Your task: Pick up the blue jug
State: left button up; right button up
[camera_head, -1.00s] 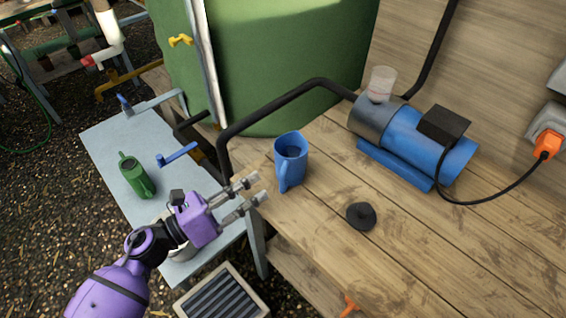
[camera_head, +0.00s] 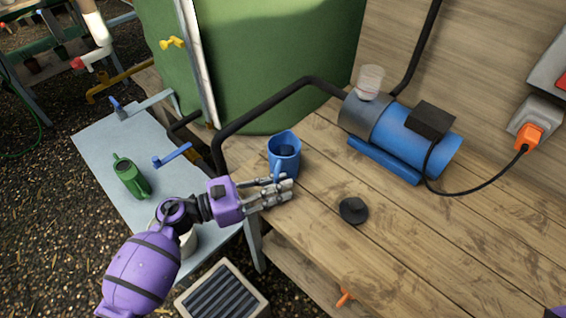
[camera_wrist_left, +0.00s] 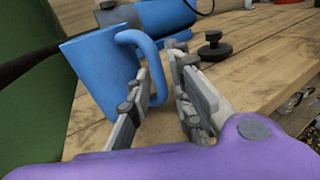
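The blue jug (camera_head: 285,158) stands upright on the wooden bench, near its left edge. My left gripper (camera_head: 284,184) is at the jug's near side, at its handle. In the left wrist view, the jug (camera_wrist_left: 100,72) fills the left part, with its handle towards the fingers. The left gripper (camera_wrist_left: 160,80) has a finger on each side of the handle's lower part, drawn close together. The fingers hide some of the handle, so the exact contact is hard to see. My right gripper is not in view.
A blue pump (camera_head: 400,140) with a clear cup (camera_head: 370,81) on it stands behind. A black knob-like piece (camera_head: 354,210) lies to the right of the jug. A black pipe (camera_head: 265,108) arches behind the jug.

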pick_arm(q)
grip_shut()
jog(key=shift+r, duration=0.15)
dwell(0.5)
